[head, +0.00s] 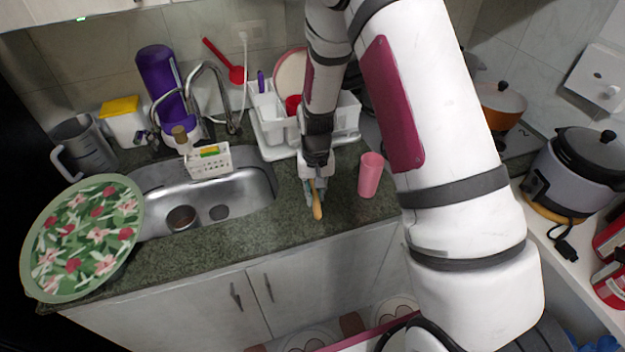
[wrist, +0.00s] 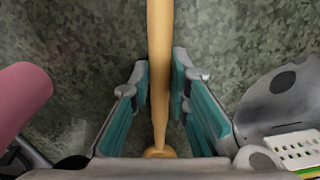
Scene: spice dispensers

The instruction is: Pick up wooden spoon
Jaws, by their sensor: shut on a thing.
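The wooden spoon (wrist: 158,60) is a long, light-brown stick between the two teal-padded fingers of my gripper (wrist: 160,92) in the wrist view. The fingers are closed in on its shaft. In the head view, my gripper (head: 314,190) is over the counter in front of the dish rack, and the spoon's handle (head: 317,206) sticks out below it toward the counter's front edge. The spoon's far part is hidden behind my gripper in the head view and cut off by the frame in the wrist view. I cannot tell whether the spoon touches the counter.
A pink cup (head: 371,175) stands close to the right of my gripper. A white dish rack (head: 272,130) is behind it. The sink (head: 250,190) with a sponge caddy (head: 208,163) is to the left. A floral tray (head: 82,238) leans at the far left. The counter's front strip is clear.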

